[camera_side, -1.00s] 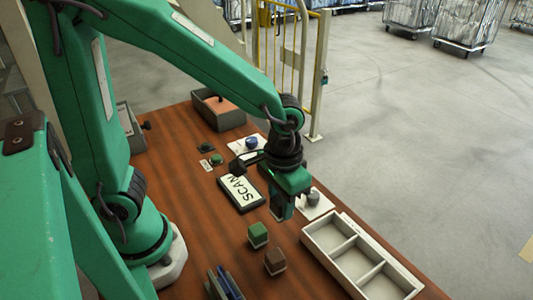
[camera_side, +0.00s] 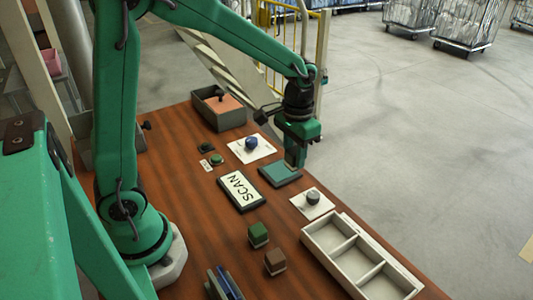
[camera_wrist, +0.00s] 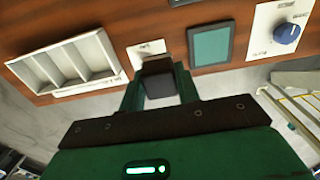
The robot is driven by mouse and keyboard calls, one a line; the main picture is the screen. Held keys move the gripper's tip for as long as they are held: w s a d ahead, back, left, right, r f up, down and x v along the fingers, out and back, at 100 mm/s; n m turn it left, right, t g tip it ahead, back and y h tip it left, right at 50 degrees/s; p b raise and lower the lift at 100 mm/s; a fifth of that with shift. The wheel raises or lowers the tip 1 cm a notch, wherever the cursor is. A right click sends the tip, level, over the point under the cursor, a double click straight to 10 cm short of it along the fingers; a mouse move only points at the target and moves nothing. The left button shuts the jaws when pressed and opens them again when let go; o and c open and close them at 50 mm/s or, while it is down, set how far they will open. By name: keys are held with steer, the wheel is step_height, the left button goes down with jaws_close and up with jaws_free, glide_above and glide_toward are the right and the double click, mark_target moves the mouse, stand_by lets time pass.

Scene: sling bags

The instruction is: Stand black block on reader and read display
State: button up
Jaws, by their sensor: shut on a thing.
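My gripper (camera_side: 294,162) is raised above the table, close to the teal, dark-framed reader pad (camera_side: 280,177) in the side view. It is shut on the black block (camera_wrist: 159,82), which shows between the fingers (camera_wrist: 160,88) in the wrist view. The block is hard to make out in the side view. The reader pad (camera_wrist: 210,45) lies just right of the block in the wrist view, with nothing on its visible face. The display (camera_side: 241,190), a white panel in a dark frame beside the pad, reads "SCAN".
A blue knob (camera_side: 251,143) and a grey knob (camera_side: 312,197) sit on white plates either side of the pad. A green block (camera_side: 258,233), a brown block (camera_side: 275,261) and a three-compartment tray (camera_side: 322,252) are nearer. A grey bin (camera_side: 225,120) stands at the back.

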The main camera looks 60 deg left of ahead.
steer(key=w+a+f, duration=0.1)
steer(key=a+f, duration=0.1)
steer(key=a, duration=0.1)
steer(key=w+a+f, duration=0.1)
steer(key=a+f, duration=0.1)
steer(key=a, duration=0.2)
steer(key=w+a+f, duration=0.2)
steer(key=a+f, duration=0.1)
steer(key=a, duration=0.1)
steer(key=shift+d+f, duration=0.1)
steer(key=shift+f, duration=1.9)
steer(key=shift+f, duration=0.15)
steer(key=o, duration=1)
steer(key=shift+c, duration=0.2)
step_height(320, 180, up, 12)
steer(key=shift+r, duration=0.2)
